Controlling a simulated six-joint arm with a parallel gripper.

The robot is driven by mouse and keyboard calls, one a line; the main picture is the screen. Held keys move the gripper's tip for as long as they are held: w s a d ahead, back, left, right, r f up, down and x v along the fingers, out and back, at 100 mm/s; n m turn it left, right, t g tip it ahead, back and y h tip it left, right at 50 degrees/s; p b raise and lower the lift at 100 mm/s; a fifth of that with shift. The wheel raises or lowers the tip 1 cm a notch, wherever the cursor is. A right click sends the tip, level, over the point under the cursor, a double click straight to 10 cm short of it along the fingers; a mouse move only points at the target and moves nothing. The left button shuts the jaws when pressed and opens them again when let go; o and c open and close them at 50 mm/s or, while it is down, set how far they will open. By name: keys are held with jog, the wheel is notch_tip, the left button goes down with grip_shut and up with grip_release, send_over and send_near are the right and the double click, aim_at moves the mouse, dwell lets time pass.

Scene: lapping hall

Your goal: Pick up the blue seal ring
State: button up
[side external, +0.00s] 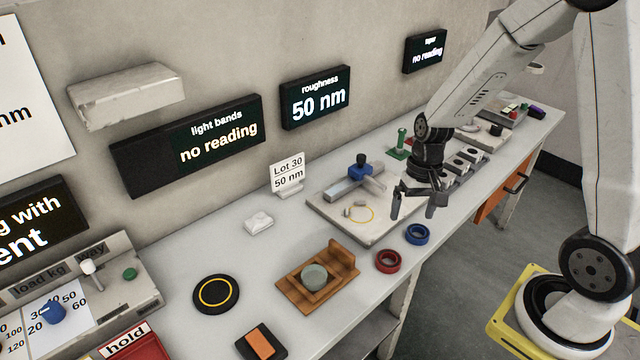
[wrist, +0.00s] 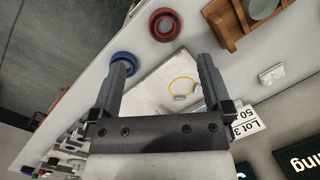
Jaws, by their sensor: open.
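The blue seal ring (side external: 417,234) lies flat on the bench near its front edge, just right of a red ring (side external: 388,260). In the wrist view the blue ring (wrist: 124,63) is at the upper left, partly behind the left finger. My gripper (side external: 418,212) is open and empty, above the bench and just behind the blue ring in the side view. In the wrist view my gripper (wrist: 160,70) has its fingers wide apart, with part of a pale plate between them.
A pale plate (side external: 375,236) with a blue-knobbed fixture (side external: 361,165) stands behind the rings. A wooden holder (side external: 300,296) with a grey-green disc is to the left. Blocks line the bench at right.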

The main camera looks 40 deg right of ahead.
jog(key=w+d+f+m+y, duration=0.2)
jog(key=d+f+m+y, duration=0.45)
jog(key=d+m, duration=0.2)
jog(key=m+t+y, duration=0.4)
jog(key=m+t, duration=0.1)
jog(key=m, duration=0.2)
send_near(412, 235)
jog(key=shift+s+d+f+m+t, duration=0.25)
jog(key=shift+d+f+m+t, duration=0.1)
jog(key=shift+d+t, duration=0.25)
jog(key=shift+a, duration=0.15)
jog(key=shift+x, duration=1.25)
jog(key=shift+w+a, duration=0.1)
jog(key=shift+x, duration=2.5)
jog(key=shift+f, duration=0.15)
